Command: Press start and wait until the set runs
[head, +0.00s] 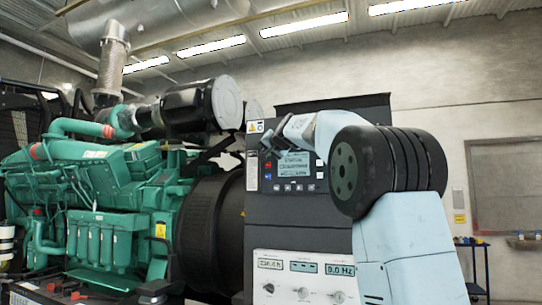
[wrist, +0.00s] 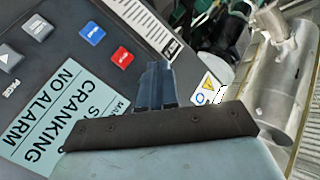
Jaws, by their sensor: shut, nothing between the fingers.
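The control panel (head: 290,205) stands at the right end of the green genset (head: 110,195). Its lit screen (head: 294,164) shows several lines of text; in the wrist view the screen (wrist: 62,118) reads "CRANKING" and "NO ALARM". A red button (wrist: 122,56) and a blue button (wrist: 92,34) sit beside it, both uncovered, with grey buttons (wrist: 10,57) further left. My gripper (head: 267,141) is shut and empty at the panel's upper left. In the wrist view its fingers (wrist: 160,68) are right of the red button; I cannot tell whether they touch the panel.
A lower meter panel (head: 303,277) has dials and displays, one reading "0.0 Hz". A warning label (head: 255,127) is near my gripper. A silver exhaust pipe (head: 112,60) rises over the engine. A blue cart (head: 472,265) stands at the far right by the wall.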

